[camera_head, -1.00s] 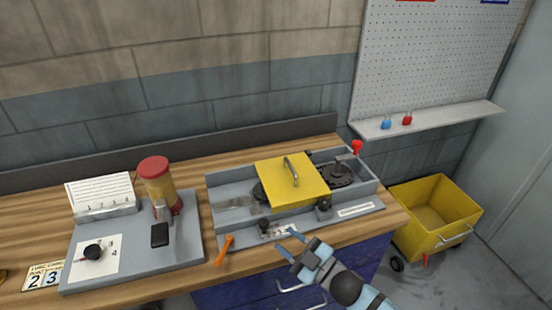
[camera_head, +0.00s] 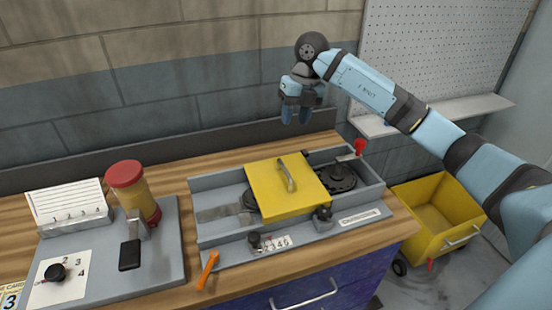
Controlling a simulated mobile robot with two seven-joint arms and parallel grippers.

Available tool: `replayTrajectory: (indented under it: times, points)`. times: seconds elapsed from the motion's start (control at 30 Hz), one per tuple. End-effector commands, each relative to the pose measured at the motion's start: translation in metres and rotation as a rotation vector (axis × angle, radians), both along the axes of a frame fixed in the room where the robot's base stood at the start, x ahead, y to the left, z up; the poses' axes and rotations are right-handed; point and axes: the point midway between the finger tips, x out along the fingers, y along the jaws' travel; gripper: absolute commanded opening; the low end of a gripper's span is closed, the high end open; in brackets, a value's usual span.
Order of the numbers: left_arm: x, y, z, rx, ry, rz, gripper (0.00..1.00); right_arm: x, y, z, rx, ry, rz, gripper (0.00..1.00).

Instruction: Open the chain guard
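The chain guard (camera_head: 286,198) is a yellow plate with a grey handle (camera_head: 288,177) on top. It lies flat over the middle of the grey runout unit (camera_head: 221,227) and looks closed. Dark sprockets show at its left and right edges; what lies under it is hidden. My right gripper (camera_head: 301,116) hangs above and behind the guard, near the back wall, fingers pointing down and apart from the guard. Its fingers show a small gap with nothing visible between them. My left gripper is out of view.
A red-knobbed lever (camera_head: 359,149) stands at the unit's back right. Black knobs and an orange lever (camera_head: 208,270) are along its front. A grey panel with a red-topped cylinder (camera_head: 127,175) stands at left. A yellow cart (camera_head: 433,217) is on the floor at right.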

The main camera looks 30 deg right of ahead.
Motion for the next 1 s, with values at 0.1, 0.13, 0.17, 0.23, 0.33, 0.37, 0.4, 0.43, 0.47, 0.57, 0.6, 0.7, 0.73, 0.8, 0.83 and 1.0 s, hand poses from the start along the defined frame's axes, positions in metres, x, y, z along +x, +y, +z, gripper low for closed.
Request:
replayTrajectory:
  times: [0.1, 0.13, 0.17, 0.23, 0.33, 0.37, 0.4, 0.43, 0.47, 0.57, 0.6, 0.7, 0.73, 0.8, 0.83, 1.0]
  points:
    - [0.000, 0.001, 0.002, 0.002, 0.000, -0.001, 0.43, 0.000, 0.001, -0.010, -0.005, 0.005, -0.001, 0.38]
    - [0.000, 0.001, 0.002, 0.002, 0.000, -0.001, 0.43, 0.000, 0.002, -0.014, -0.004, 0.004, -0.001, 0.38]
    - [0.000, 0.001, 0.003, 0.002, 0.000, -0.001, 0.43, 0.000, 0.003, -0.019, -0.004, 0.004, -0.001, 0.38]
    - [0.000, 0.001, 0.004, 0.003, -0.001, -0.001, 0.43, 0.001, 0.006, -0.032, -0.002, 0.006, 0.000, 0.38]
    - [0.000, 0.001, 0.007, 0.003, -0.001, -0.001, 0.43, 0.001, 0.011, -0.053, -0.001, 0.007, 0.000, 0.38]
    - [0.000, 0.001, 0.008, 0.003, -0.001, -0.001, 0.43, 0.002, 0.012, -0.060, -0.001, 0.005, 0.001, 0.38]
    - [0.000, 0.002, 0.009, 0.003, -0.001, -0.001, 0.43, 0.002, 0.014, -0.068, -0.001, 0.005, 0.001, 0.38]
    - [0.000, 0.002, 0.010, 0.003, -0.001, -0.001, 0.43, 0.002, 0.015, -0.075, 0.000, 0.006, 0.002, 0.38]
    - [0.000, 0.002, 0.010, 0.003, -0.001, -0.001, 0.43, 0.003, 0.017, -0.081, 0.000, 0.005, 0.001, 0.38]
    - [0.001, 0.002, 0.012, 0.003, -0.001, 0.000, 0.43, 0.004, 0.020, -0.100, 0.000, 0.004, 0.001, 0.38]
    - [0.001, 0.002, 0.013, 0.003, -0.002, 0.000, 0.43, 0.004, 0.021, -0.106, 0.000, 0.003, 0.002, 0.38]
    - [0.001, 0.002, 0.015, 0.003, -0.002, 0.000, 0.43, 0.005, 0.024, -0.120, 0.001, 0.003, 0.002, 0.38]
    - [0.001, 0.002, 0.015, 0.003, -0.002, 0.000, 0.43, 0.005, 0.024, -0.123, 0.000, 0.002, 0.001, 0.38]
    - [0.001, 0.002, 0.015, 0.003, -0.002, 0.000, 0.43, 0.006, 0.025, -0.128, 0.000, 0.001, 0.001, 0.38]
    - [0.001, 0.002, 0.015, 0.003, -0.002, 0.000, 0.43, 0.006, 0.025, -0.130, 0.000, 0.001, 0.001, 0.38]
    - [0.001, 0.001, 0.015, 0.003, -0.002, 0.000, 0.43, 0.006, 0.026, -0.134, 0.000, 0.001, 0.002, 0.38]
